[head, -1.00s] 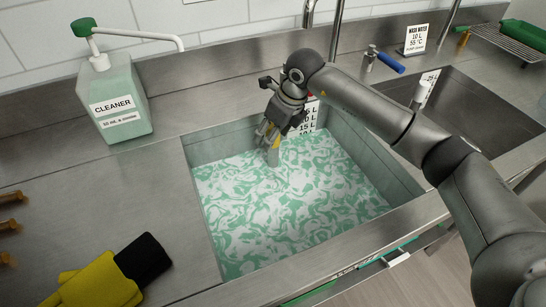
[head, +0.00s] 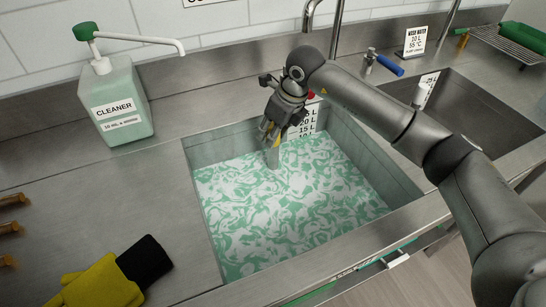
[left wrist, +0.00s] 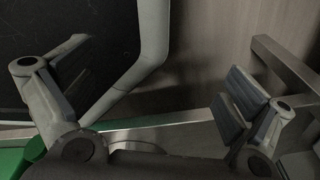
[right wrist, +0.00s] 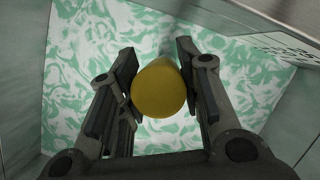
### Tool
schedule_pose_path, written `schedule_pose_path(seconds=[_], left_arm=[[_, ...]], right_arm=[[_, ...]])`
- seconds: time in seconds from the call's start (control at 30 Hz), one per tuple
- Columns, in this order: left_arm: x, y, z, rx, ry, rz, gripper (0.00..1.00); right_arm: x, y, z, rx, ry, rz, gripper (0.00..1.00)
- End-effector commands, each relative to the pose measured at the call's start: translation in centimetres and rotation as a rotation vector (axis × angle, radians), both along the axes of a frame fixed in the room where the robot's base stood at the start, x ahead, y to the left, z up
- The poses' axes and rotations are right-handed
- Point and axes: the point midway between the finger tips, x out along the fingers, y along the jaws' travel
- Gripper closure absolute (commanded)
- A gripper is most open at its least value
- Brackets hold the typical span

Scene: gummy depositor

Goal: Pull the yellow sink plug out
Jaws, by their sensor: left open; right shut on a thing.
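The yellow sink plug (right wrist: 159,87) shows in the right wrist view as a round yellow knob between my right gripper's (right wrist: 158,65) fingers. In the head view my right gripper (head: 272,132) reaches down at the sink's back and is shut on the plug. Below the fingers a grey stem (head: 272,158) stands roughly upright in the green and white swirled liquid (head: 290,205). The stem's lower end is hidden by the liquid. My left gripper (left wrist: 150,78) is open and empty in the left wrist view and is outside the head view.
The liquid lies in a steel sink (head: 214,150) with a level label (head: 308,121) at its back wall. A cleaner bottle (head: 118,105) stands back left; yellow and black gloves (head: 105,283) lie front left. A second sink (head: 480,110) is at right.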

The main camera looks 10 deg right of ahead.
Motion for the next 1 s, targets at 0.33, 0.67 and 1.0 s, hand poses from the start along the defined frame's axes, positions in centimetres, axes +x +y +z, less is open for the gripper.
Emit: schedule_pose_path(seconds=[0.33, 0.67, 1.0], left_arm=[[0.0, 0.0, 1.0, 0.000, 0.000, 0.000, 0.00], [0.0, 0.0, 1.5, 0.000, 0.000, 0.000, 0.00], [0.0, -0.1, 2.6, -0.001, -0.001, 0.000, 0.00]], right_arm=[[0.0, 0.0, 1.8, -0.001, -0.002, -0.001, 1.00], [0.0, 0.0, 2.9, 0.000, 0.000, 0.000, 1.00], [0.1, 0.0, 4.8, 0.001, -0.003, 0.000, 1.00]])
